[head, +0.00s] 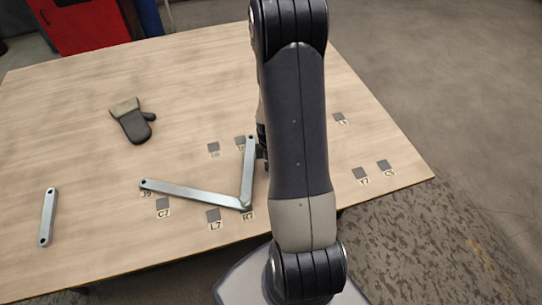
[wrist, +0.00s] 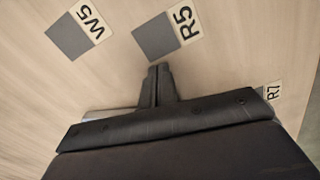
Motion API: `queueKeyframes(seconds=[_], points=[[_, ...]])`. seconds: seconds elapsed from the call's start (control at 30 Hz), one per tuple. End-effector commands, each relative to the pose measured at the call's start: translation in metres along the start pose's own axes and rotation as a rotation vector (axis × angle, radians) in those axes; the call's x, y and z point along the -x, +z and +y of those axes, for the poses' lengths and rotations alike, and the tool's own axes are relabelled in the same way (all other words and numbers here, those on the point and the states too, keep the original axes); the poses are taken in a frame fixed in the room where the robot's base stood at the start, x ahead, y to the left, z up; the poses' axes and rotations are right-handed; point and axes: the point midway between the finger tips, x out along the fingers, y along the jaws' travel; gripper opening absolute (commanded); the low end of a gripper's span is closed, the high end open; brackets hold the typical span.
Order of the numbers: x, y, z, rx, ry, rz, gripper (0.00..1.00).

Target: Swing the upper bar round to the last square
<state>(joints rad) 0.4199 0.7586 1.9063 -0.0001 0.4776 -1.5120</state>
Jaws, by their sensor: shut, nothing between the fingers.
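Two galvanized bars meet at a joint beside the R7 square in the head view. One bar (head: 190,194) runs left to the J9 mark; the other bar (head: 248,172) points away towards the back squares. Which lies on top at the joint is hard to tell. My gripper (head: 262,153) is just right of the second bar's far part, mostly hidden behind my arm. In the wrist view my gripper (wrist: 158,72) is shut and empty, its tips by the R5 square (wrist: 155,38). A sliver of bar (wrist: 108,114) shows behind it. Contact is unclear.
The W5 square (wrist: 69,37) is beside R5. Other squares include C7 (head: 162,203), L7 (head: 212,215), and two at the right (head: 360,173). The table's right side is mostly clear.

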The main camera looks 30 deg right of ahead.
Motion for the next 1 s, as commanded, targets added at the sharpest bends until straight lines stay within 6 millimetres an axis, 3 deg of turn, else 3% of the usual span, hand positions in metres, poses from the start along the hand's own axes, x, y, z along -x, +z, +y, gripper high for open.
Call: queueKeyframes(seconds=[0.3, 0.77, 1.0], points=[[-0.001, -0.036, 0.000, 0.002, 0.001, 0.000, 0.00], [-0.001, -0.041, 0.000, 0.000, 0.001, 0.000, 0.00], [-0.003, -0.061, 0.000, 0.003, 0.001, 0.000, 0.00]])
